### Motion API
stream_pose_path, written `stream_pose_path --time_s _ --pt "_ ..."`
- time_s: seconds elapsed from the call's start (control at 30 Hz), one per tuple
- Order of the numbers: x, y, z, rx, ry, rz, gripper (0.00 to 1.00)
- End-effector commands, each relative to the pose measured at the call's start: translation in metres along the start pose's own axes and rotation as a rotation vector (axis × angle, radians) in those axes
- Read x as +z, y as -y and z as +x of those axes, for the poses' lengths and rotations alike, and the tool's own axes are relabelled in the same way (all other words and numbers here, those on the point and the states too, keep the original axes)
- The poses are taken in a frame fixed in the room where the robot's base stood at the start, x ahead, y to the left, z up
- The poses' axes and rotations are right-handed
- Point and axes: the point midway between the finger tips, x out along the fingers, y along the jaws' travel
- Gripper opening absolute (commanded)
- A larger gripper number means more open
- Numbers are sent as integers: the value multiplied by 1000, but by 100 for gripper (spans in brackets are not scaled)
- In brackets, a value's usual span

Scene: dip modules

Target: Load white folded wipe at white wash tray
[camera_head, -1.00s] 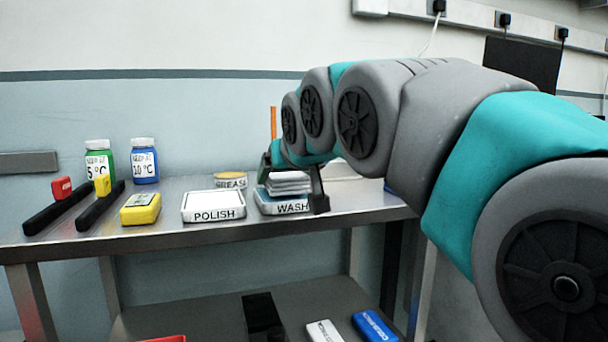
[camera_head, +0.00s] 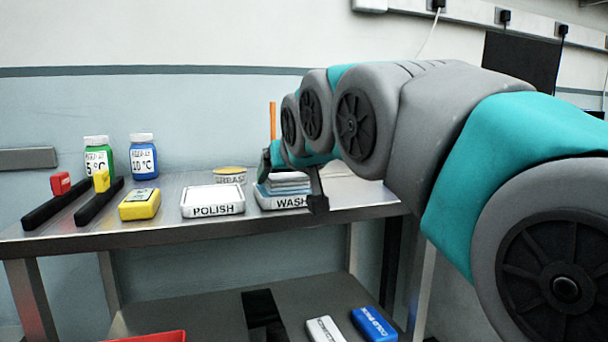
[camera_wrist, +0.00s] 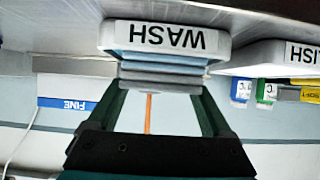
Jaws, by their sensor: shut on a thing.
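The white wash tray (camera_head: 270,203), labelled WASH, stands on the metal table, and it also shows upside down in the wrist view (camera_wrist: 165,38). A folded stack of white, grey and bluish layers (camera_head: 289,177) is at the tray, and its edges show in the wrist view (camera_wrist: 165,66). I cannot tell the white folded wipe from the other layers for sure. My gripper (camera_wrist: 163,84) has a finger on each side of the stack's near layers and is shut on the wipe. In the head view, a dark finger (camera_head: 318,195) shows at the tray's right edge; the arm hides part of it.
The POLISH tray (camera_head: 212,196) stands left of the wash tray, with a yellow-lidded GREASE container (camera_head: 230,175) behind. A yellow box (camera_head: 140,204), two black bars (camera_head: 99,202), and green (camera_head: 98,158) and blue (camera_head: 144,160) bottles are farther left. An orange rod (camera_head: 272,121) rises behind.

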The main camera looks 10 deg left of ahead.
Motion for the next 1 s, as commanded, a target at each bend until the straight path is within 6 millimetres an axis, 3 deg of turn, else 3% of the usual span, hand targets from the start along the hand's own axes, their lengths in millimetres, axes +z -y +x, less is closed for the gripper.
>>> stream_pose_path --time_s 0.43,1.0 --pt "-2 0 -1 0 2 0 31" --pt "-38 0 -20 0 0 0 31"
